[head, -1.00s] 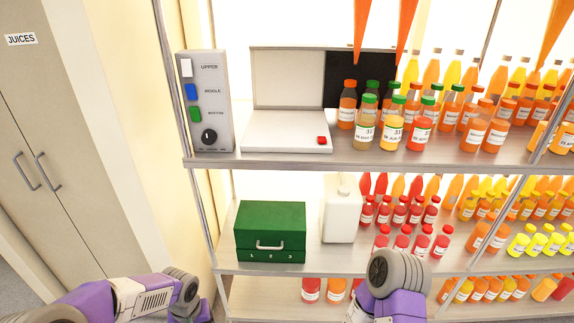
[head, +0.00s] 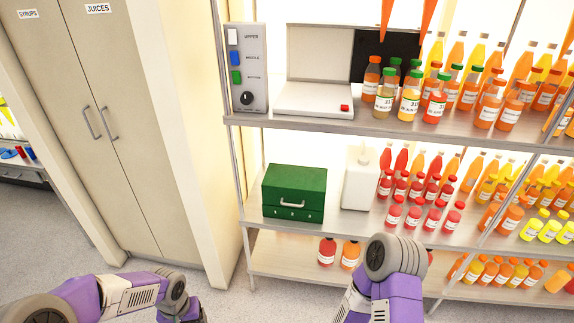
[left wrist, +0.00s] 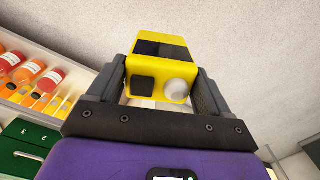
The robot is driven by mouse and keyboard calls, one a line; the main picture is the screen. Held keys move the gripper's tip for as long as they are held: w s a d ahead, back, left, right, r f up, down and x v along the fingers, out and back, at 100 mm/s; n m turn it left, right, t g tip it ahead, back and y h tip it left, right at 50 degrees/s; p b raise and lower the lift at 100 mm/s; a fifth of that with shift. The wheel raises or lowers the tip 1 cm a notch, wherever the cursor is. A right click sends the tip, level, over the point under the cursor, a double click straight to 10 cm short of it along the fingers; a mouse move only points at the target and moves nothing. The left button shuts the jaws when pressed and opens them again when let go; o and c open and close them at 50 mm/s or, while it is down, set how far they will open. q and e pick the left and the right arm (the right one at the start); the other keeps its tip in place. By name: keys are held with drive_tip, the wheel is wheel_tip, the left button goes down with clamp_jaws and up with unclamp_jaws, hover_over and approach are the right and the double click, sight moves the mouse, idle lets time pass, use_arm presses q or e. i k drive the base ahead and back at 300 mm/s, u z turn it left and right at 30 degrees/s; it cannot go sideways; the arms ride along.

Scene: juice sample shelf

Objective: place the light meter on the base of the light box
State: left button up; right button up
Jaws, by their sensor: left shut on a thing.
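The light meter (left wrist: 158,68) is a yellow block with a dark window, a black square and a pale round dome. It shows in the left wrist view between the two grey fingers of my left gripper (left wrist: 162,84), which is shut on it. In the head view the light meter and both grippers are out of sight; only parts of my arms show low in the picture. The light box (head: 319,52) stands on the upper shelf, with an upright pale back panel and a flat white base (head: 312,99) with a red button. The visible base top is bare.
A switch panel (head: 248,68) stands left of the light box, and several juice bottles (head: 409,97) stand close on its right. A green case (head: 295,192) and a white jug (head: 359,180) are on the shelf below. Orange pointed shapes (head: 427,15) hang above the bottles.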

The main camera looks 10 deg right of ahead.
sight(316, 96)
drive_tip(key=u, duration=0.75)
drive_tip(key=i, duration=1)
drive_tip(key=z, duration=2.3)
